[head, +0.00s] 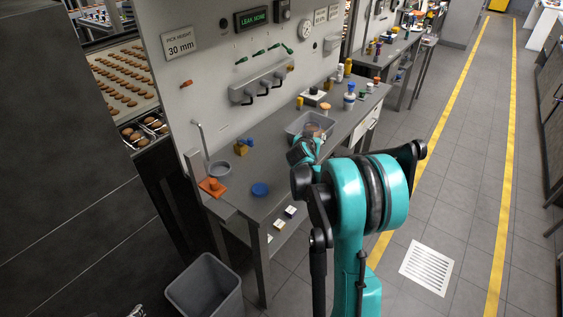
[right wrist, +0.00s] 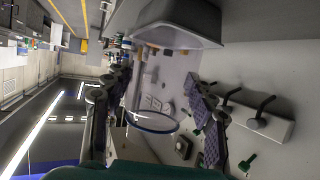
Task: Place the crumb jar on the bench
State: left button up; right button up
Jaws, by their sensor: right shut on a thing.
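The crumb jar (head: 314,131) shows in the head view as a small pinkish-brown shape at the far end of my right arm. In the right wrist view the jar (right wrist: 152,123) looks clear with a blue rim, between the two fingers. My right gripper (right wrist: 158,100) is shut on it; in the head view the gripper (head: 304,151) is partly hidden by my own arm. The bench (head: 230,192) is a grey worktop along the panel. The jar overlaps a grey bin on it; I cannot tell whether it touches anything.
The grey bin (head: 297,126) stands on the bench, also close in the right wrist view (right wrist: 180,25). Hooks (head: 262,88) jut from the panel. The bench's near middle has bare room.

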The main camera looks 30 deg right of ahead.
jog(key=shift+w+f, duration=0.25)
jog(key=shift+w, duration=0.05)
jog(key=w+a+f+b, duration=0.1)
jog(key=w+a+f, duration=0.2)
jog(key=w+a+f+b, duration=0.2)
jog(key=w+a+f, duration=0.1)
jog(key=w+a, duration=0.1)
jog(key=shift+w+a+f, duration=0.25)
notch_tip(320, 180, down, 4)
jog(key=shift+f+b, duration=0.1)
jog(key=shift+b, duration=1.1)
jog(key=shift+a, duration=0.1)
jog(key=shift+f, duration=0.1)
jog(key=o, duration=1.2)
jog(key=shift+o, duration=0.2)
